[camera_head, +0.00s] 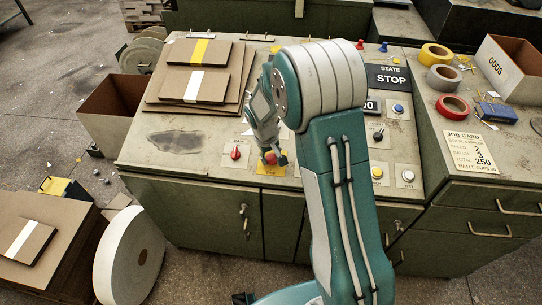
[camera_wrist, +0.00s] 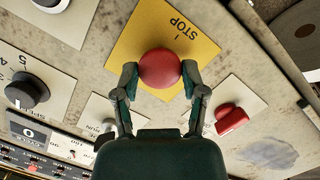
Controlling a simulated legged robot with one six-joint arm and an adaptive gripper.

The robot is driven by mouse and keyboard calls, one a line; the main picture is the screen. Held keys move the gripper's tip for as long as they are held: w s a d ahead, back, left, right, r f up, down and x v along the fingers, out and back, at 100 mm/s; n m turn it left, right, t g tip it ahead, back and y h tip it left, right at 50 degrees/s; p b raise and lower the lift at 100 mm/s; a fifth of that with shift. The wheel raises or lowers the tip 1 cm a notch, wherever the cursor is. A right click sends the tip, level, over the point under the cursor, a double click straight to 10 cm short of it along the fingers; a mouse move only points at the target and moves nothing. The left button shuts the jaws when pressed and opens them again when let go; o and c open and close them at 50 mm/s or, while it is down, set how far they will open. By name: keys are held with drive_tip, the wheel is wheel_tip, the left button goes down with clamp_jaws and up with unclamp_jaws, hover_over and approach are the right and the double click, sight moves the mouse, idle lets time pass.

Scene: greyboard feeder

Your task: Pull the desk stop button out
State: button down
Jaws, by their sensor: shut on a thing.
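The desk stop button is a red mushroom head (camera_wrist: 160,69) on a yellow plate marked STOP (camera_wrist: 190,20) in the wrist view. My gripper (camera_wrist: 157,82) is shut on the red button, with one finger against each side of it. In the head view my gripper (camera_head: 272,157) points down at the yellow plate (camera_head: 271,168) near the front edge of the desk.
A red rotary switch (camera_head: 236,152) sits left of the stop button and also shows in the wrist view (camera_wrist: 230,119). A sign (camera_head: 388,77) reads STATE STOP. Stacked boards (camera_head: 200,70) lie at the back left. Tape rolls (camera_head: 452,107) and an ODDS box (camera_head: 497,64) stand at the right.

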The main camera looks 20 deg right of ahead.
drive_tip(key=shift+s+r, duration=0.1)
drive_tip(key=shift+r, duration=0.45)
drive_tip(key=shift+c, duration=0.7)
unclamp_jaws()
drive_tip(key=shift+a, duration=0.1)
wheel_tip(320, 180, up, 12)
drive_tip(key=a, duration=0.2)
drive_tip(key=shift+s, duration=0.25)
